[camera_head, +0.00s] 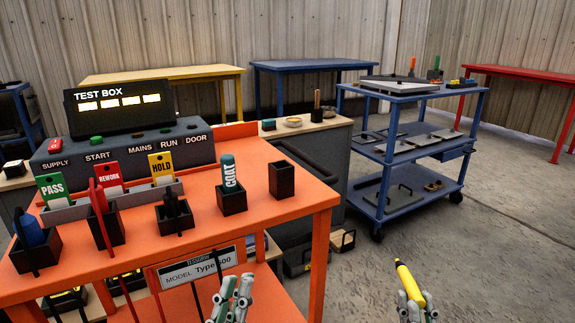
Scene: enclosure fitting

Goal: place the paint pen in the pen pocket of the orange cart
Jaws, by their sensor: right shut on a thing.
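The paint pen (408,281), a yellow stick with a dark tip, is held tilted in my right gripper (415,299) at the lower right. It is over the floor, right of the orange cart (255,237) and apart from it. On the cart's top stands a row of black square pockets. The rightmost pocket (283,181) shows nothing standing in it; I cannot tell which is the pen pocket. My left gripper (236,284) is at the bottom, in front of the cart's front edge, its fingers close together; whether it is shut is unclear.
Other pockets hold a teal COAT marker (229,171), a blue-topped item (32,230), a red item (97,196) and a black item (170,203). The test box (118,108) and tag rack stand behind.

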